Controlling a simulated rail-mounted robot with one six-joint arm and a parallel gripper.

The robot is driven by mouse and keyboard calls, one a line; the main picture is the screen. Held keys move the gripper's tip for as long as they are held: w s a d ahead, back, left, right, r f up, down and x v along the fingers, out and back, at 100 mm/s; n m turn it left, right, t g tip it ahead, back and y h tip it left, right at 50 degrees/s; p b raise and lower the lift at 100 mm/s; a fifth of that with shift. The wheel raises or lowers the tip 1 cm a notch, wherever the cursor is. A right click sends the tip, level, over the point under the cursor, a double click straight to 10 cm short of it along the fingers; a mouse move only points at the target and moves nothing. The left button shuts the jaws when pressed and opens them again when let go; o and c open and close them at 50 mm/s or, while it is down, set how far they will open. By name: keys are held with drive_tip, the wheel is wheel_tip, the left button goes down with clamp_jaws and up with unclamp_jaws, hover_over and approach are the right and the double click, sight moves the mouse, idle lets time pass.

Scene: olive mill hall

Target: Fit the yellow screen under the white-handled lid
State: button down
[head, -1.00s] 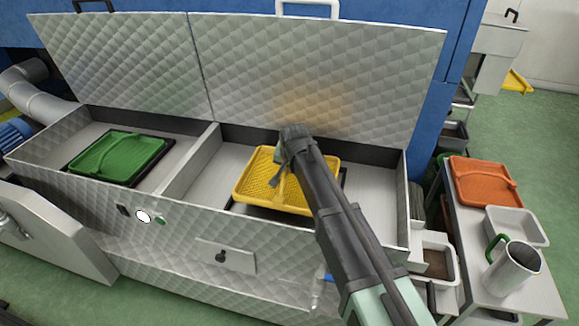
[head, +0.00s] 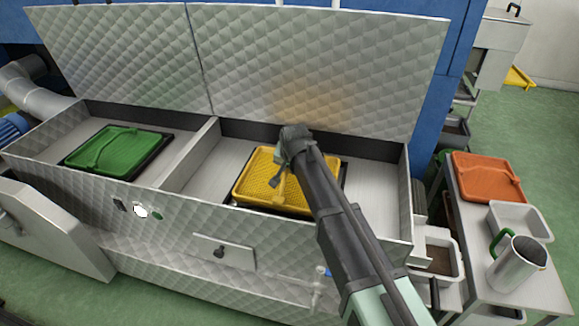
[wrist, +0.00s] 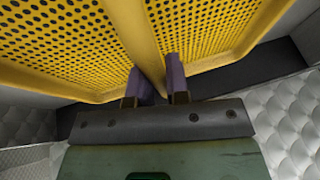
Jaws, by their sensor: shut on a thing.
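The yellow screen (head: 258,180) is a perforated tray with a raised handle bar, in the right bay under the raised right lid (head: 325,70). That lid's white handle is almost wholly cut off at the top edge. My gripper (wrist: 157,82) is shut on the handle bar of the yellow screen, which fills the top of the wrist view (wrist: 65,45). In the head view my arm covers the screen's right part. The screen lies low over a dark opening (head: 344,174); I cannot tell whether it rests fully in it.
A green screen (head: 118,150) sits in the left bay under the open left lid (head: 115,55). A divider (head: 190,152) separates the bays. On the right, a side table holds an orange screen (head: 485,178), a white tray (head: 520,220) and a metal jug (head: 518,262).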

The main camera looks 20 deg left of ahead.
drive_tip(key=shift+f+b, duration=1.1)
drive_tip(key=shift+f, duration=0.05)
drive_tip(key=c, duration=1)
unclamp_jaws()
drive_tip(key=shift+c, duration=0.2)
drive_tip(key=p+v, duration=0.9)
drive_tip(key=v, duration=0.1)
drive_tip(key=shift+r+p, duration=0.35)
drive_tip(key=shift+p, duration=0.05)
drive_tip(key=shift+s+d, duration=0.15)
drive_tip(key=shift+s, duration=0.05)
